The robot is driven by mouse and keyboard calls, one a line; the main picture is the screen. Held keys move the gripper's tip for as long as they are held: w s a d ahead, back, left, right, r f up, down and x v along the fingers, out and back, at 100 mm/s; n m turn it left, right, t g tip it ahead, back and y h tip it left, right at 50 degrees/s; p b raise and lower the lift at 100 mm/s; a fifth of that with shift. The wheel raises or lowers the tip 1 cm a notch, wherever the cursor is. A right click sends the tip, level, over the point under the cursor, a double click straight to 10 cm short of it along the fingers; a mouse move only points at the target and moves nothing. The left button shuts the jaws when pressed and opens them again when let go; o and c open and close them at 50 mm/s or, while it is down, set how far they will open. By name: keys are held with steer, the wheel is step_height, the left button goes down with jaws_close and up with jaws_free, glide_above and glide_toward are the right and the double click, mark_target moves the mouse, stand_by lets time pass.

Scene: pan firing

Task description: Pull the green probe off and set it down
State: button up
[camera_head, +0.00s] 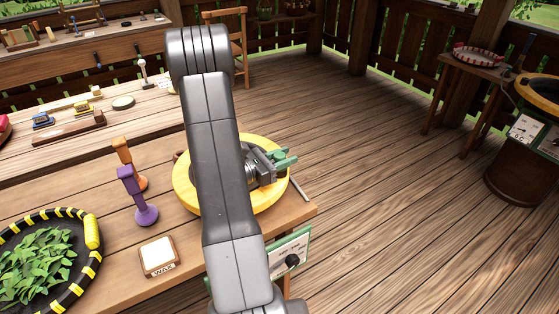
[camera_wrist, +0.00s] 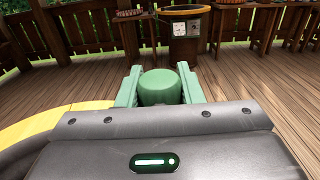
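My gripper (camera_head: 287,158) reaches over the right part of a round yellow-rimmed pan (camera_head: 184,198), whose middle is largely hidden by my arm. In the wrist view, the gripper's two green fingers (camera_wrist: 160,88) stand at either side of the rounded green probe (camera_wrist: 160,92). The probe fills the space between them, with no clear gap. The yellow rim (camera_wrist: 50,122) shows at the lower left of that view. The probe's lower end and where it meets the pan are hidden.
Left of the pan stand a purple tool (camera_head: 146,213) and an orange one (camera_head: 122,152). A wax block (camera_head: 158,255) lies in front. A black-and-yellow tray (camera_head: 55,302) of leaves is at the lower left. A thin grey rod (camera_head: 299,188) shows at the table's right edge.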

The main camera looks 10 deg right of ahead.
jaws_close()
steer(key=shift+o, duration=0.7)
jaws_free()
jaws_close()
steer(key=shift+r, duration=0.25)
steer(key=shift+r+p, duration=1.65)
steer(key=shift+r, duration=0.7)
steer(key=shift+r+p, duration=1.2)
steer(key=shift+r, duration=0.85)
